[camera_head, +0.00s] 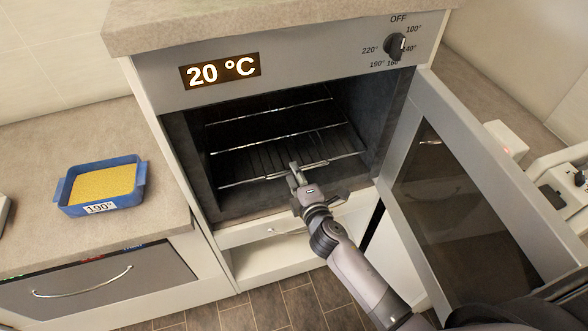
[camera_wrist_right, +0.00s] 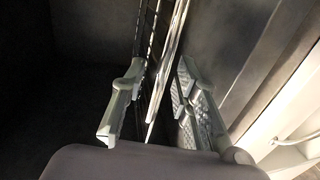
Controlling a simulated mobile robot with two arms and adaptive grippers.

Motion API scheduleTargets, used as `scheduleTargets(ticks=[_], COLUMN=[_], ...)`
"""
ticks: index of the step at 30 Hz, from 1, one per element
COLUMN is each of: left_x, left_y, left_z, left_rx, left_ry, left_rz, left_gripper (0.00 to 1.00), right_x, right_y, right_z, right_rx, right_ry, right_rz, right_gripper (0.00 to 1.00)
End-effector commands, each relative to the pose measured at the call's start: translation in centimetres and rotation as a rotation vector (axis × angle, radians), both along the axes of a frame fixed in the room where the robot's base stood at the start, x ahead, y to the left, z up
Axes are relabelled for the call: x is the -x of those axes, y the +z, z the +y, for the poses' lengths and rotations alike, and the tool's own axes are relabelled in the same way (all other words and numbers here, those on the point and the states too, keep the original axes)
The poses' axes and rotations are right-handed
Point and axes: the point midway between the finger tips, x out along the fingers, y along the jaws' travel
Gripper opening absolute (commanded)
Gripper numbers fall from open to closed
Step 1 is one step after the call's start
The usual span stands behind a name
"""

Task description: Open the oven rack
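The oven (camera_head: 155,68) stands with its door (camera_head: 471,205) swung open to the right. A wire rack (camera_head: 262,160) lies low inside, its bright front bar near the oven mouth. My right gripper (camera_head: 296,176) is at the middle of this front bar. In the right wrist view the rack's bars (camera_wrist_right: 165,62) run between the two fingers of the right gripper (camera_wrist_right: 157,100). The fingers are apart, with visible gaps beside the bars, so the gripper is open around the front bar. My left gripper is not in view.
A blue dish with yellow filling (camera_head: 103,184), labelled 190°, sits on the left counter (camera_head: 40,150). A drawer with a handle (camera_head: 285,232) is below the oven. The open door bounds the space on the right. The display reads 20 °C.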

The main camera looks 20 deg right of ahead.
Motion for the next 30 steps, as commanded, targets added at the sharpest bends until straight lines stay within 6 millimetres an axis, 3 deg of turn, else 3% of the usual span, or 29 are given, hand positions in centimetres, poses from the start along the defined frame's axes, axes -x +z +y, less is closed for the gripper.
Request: scheduleTargets(ticks=[6, 15, 27, 30], left_x=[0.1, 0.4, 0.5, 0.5], left_y=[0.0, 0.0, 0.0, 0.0], left_z=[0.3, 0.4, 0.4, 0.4], left_rx=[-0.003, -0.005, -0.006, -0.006], left_ry=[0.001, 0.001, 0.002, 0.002], left_rz=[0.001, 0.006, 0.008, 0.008], left_gripper=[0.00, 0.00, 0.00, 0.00], right_x=[-1.7, -1.9, -1.9, -2.0], right_y=[-0.4, -0.5, -0.3, -0.1], right_z=[0.1, 0.1, 0.1, 0.1], right_rx=[-0.001, -0.001, -0.001, -0.001], right_ry=[0.000, 0.000, 0.001, 0.001], right_rz=[0.001, 0.001, -0.002, -0.004], right_gripper=[0.28, 0.28, 0.01, 0.00])
